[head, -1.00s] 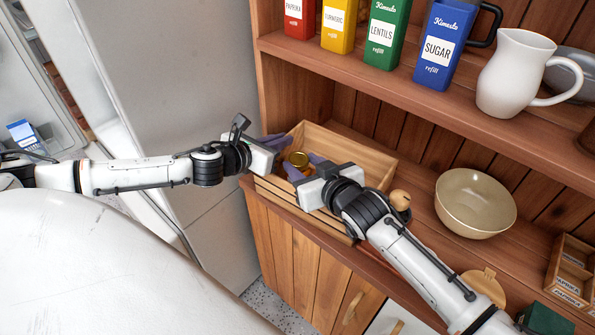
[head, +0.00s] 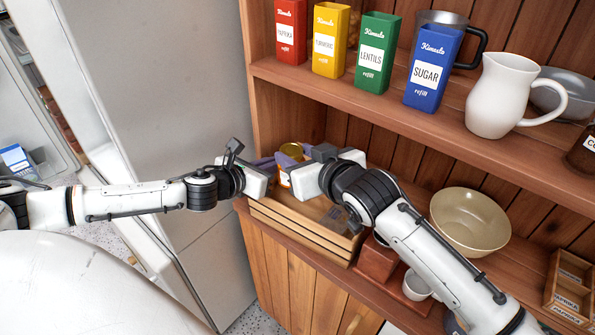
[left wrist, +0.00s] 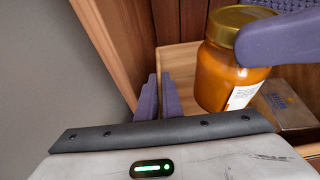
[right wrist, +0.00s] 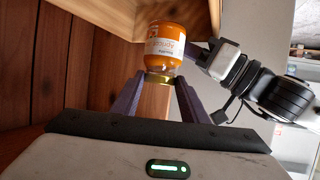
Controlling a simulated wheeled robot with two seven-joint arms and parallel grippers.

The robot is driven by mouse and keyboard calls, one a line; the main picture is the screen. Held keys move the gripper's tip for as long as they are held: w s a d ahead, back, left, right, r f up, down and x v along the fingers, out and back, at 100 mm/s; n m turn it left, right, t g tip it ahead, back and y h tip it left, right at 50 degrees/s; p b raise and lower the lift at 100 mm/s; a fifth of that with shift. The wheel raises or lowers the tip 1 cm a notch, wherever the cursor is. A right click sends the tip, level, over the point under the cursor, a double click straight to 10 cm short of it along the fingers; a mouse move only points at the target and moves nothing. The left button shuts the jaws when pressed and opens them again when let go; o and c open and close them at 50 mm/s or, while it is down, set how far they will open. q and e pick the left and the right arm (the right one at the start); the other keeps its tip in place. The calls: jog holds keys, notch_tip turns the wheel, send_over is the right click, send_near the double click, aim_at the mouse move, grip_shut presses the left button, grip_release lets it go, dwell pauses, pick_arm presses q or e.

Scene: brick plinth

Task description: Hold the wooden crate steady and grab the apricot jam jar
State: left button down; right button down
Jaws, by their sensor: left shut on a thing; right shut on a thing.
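The apricot jam jar (head: 284,179), orange with a gold lid, is held upright at its lid by my right gripper (head: 294,154). In the left wrist view the jar (left wrist: 228,75) hangs above the crate floor. In the right wrist view the purple fingers (right wrist: 158,88) close around the lid, with the label facing the camera. The wooden crate (head: 300,226) stands on the counter. My left gripper (head: 265,165) is at its left end; in the left wrist view its fingers (left wrist: 158,97) are shut on the crate's wall. My right gripper and forearm hide part of the crate.
A small flat tin (left wrist: 286,104) lies in the crate. A beige bowl (head: 470,222), a reddish wooden box (head: 378,262) and a small white cup (head: 416,285) stand to the right. The shelf above (head: 400,112) holds several canisters and a white jug (head: 503,95). A grey wall-like surface borders the left.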

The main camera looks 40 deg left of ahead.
jog(key=shift+a+r, duration=0.1)
jog(key=shift+r, duration=0.4)
pick_arm(q)
jog(key=c, duration=1.8)
grip_release()
jog(key=shift+c, duration=0.2)
